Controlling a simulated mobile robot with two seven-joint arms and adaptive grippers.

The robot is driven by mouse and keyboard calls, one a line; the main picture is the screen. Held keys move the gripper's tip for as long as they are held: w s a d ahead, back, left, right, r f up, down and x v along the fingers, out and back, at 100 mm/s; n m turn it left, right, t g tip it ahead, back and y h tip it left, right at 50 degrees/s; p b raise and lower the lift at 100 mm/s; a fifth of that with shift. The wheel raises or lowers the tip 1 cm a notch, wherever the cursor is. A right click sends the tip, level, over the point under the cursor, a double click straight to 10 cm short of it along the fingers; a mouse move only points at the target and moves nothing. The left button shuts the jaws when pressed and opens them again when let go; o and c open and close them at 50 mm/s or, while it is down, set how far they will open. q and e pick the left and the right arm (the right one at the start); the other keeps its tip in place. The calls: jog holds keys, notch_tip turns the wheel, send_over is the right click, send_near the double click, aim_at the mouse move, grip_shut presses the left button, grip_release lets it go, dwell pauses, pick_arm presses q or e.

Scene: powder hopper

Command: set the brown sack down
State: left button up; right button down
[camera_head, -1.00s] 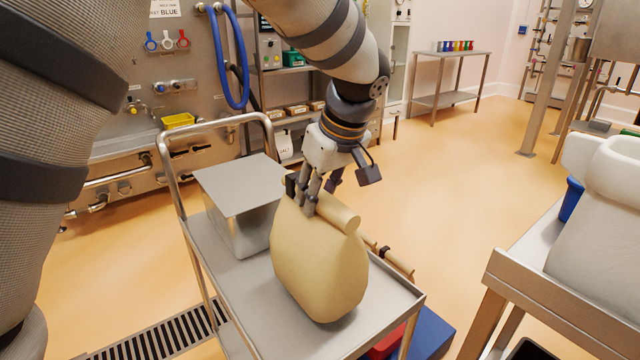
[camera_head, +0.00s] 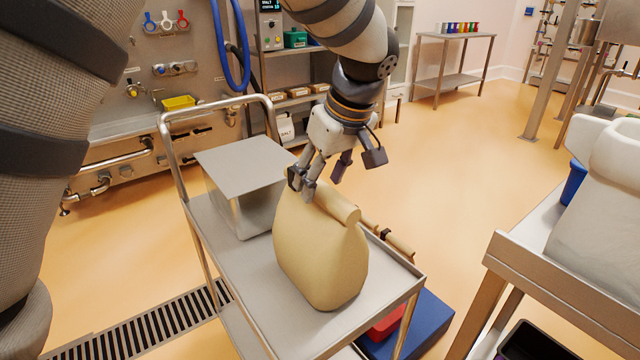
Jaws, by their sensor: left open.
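The brown sack (camera_head: 318,252), tan with a rolled top, stands upright on the top shelf of a metal cart (camera_head: 385,303). My left gripper (camera_head: 322,180) is just above the sack's rolled top, with its fingers spread open. One finger overlaps the top left edge of the sack in the picture; I cannot tell whether it touches. My right gripper is not in view.
A metal box (camera_head: 240,185) with a flat lid stands on the cart behind the sack, to the left. A steel table (camera_head: 515,258) with a white sack (camera_head: 607,215) is at the right. Open floor lies beyond.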

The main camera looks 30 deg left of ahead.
pick_arm(q)
jog(key=v, duration=1)
